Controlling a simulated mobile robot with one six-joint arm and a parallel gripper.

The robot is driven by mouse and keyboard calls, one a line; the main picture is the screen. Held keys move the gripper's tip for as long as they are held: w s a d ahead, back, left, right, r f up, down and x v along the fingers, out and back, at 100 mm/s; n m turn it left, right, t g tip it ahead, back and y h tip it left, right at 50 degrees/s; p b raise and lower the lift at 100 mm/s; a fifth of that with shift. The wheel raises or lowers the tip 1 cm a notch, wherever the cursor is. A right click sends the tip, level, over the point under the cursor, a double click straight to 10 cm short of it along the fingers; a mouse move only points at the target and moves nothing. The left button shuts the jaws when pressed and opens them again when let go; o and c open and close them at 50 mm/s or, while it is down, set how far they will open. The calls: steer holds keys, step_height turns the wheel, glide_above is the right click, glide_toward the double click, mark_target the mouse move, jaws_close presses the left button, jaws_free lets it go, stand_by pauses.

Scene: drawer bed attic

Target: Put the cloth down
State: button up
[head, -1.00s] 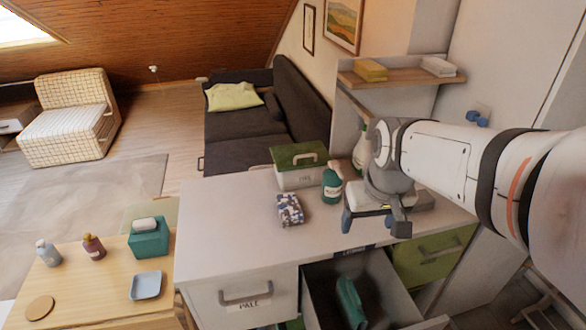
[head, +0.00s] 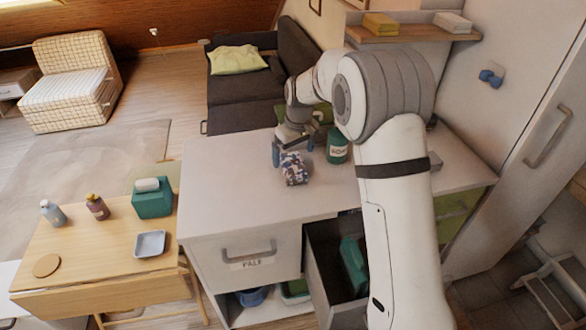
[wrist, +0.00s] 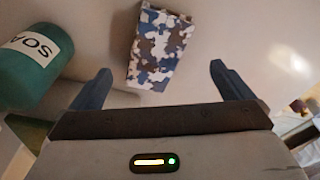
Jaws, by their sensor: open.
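The cloth (head: 294,170) looks like a folded block with a blue, white and brown camouflage pattern. It lies on the white counter top (head: 230,185). My gripper (head: 292,150) is open and empty, just behind and above the cloth in the head view. In the wrist view the cloth (wrist: 158,48) shows beyond the open fingers of my gripper (wrist: 160,70), between their lines and apart from both.
A green soap bottle (head: 338,146) stands close to the right of the cloth; it also shows in the wrist view (wrist: 32,65). An open drawer (head: 325,265) holds a green bottle (head: 354,265). The counter left of the cloth is clear.

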mark_target(294, 163)
steer(key=f, duration=0.2)
steer(key=w+f, duration=0.1)
steer(key=f, duration=0.1)
steer(key=f+p, duration=0.1)
steer(key=f, duration=0.1)
steer(key=shift+w+a, duration=0.1)
steer(key=shift+w, duration=0.15)
steer(key=shift+c, duration=0.3)
steer(key=c, duration=1.1)
steer(key=shift+r, duration=0.1)
steer(key=shift+c, duration=0.2)
